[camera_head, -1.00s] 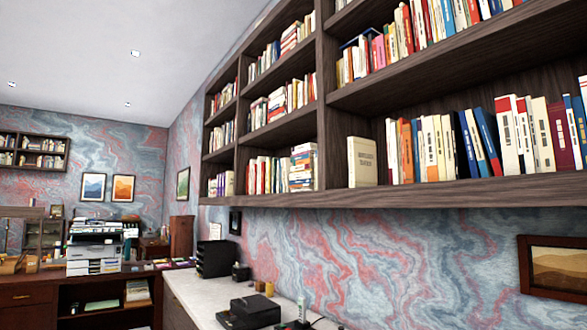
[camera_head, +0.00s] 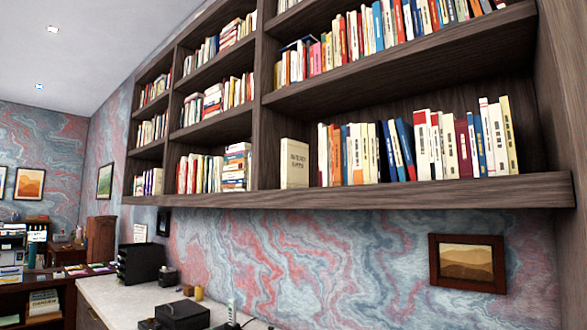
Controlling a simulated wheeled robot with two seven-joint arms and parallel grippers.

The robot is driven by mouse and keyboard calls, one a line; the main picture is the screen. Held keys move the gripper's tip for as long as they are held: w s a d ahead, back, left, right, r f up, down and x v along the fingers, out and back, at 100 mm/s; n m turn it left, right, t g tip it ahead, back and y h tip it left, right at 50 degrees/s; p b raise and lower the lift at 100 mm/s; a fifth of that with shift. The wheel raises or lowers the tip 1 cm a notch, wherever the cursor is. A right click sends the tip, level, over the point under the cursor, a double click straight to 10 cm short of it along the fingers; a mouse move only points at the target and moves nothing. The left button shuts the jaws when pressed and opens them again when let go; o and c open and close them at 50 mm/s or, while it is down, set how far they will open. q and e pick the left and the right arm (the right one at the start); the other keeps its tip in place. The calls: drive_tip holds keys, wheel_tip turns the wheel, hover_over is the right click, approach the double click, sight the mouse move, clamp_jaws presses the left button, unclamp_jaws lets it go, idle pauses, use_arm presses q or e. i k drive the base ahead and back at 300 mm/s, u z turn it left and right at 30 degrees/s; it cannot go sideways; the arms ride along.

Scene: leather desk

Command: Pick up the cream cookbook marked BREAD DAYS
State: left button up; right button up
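A cream book (camera_head: 294,163) stands upright at the left end of the lower right shelf compartment, with its front cover facing out. Its dark two-line title is too small and blurred to read, so I cannot tell whether it is the BREAD DAYS cookbook. A gap separates it from the row of upright books (camera_head: 430,145) to its right. Some spines in that row are also cream or white, with lettering too small to read. Neither of my grippers is in view.
The dark wood wall shelf (camera_head: 400,195) hangs above a pale counter (camera_head: 110,292). On the counter are a black tray stack (camera_head: 140,262) and a black box (camera_head: 183,314). A framed picture (camera_head: 467,262) hangs below the shelf at right.

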sight(295, 155)
drive_tip(key=u, duration=1.3)
drive_tip(key=i, duration=1.3)
drive_tip(key=z, duration=2.7)
